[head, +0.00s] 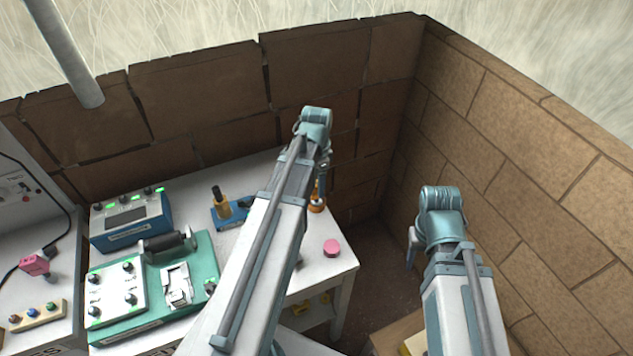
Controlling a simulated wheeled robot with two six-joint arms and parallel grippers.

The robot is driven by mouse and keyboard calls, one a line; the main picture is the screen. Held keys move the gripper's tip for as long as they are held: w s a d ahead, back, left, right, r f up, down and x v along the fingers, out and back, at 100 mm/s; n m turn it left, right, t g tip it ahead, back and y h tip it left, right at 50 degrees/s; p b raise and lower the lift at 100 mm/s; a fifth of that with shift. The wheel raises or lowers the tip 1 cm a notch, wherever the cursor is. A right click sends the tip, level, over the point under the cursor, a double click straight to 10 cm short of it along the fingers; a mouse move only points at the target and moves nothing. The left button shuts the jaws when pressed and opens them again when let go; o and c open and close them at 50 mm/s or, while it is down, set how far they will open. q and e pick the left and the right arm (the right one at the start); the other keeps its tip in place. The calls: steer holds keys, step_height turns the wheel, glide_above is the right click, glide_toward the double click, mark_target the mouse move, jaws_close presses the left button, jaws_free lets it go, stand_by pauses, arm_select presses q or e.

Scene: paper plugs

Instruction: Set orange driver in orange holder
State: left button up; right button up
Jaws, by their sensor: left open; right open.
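An orange piece (317,204) stands near the back right edge of the white table (325,268), partly hidden behind my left arm. I cannot tell whether it is the driver, the holder or both. My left gripper (321,182) points down just above or beside it, mostly hidden by its own arm; it is open, and contact is unclear. My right gripper (412,250) is open, off the table to the right, largely hidden behind its wrist. A tan-gold upright piece with a black top (222,203) stands at a blue base (232,216) left of my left arm.
A pink disc (331,248) lies near the table's right edge. A green-based device (205,262) and a blue box with green lights (130,218) fill the left. Brown walls (320,70) close the back and right. A gap separates the table from the right wall.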

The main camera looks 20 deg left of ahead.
arm_select(q)
step_height(320, 180, up, 12)
steer(key=p, duration=1.2)
steer(key=s+d+n, duration=0.2)
steer(key=s+d, duration=0.4)
steer(key=d, duration=0.4)
steer(key=s+d+n+y, duration=0.1)
steer(key=s+d+n, duration=0.1)
steer(key=s+d, duration=0.4)
steer(key=d, duration=0.5)
steer(key=shift+s+r+n, duration=0.15)
steer(key=shift+s+n, duration=0.25)
arm_select(e)
step_height(320, 180, up, 12)
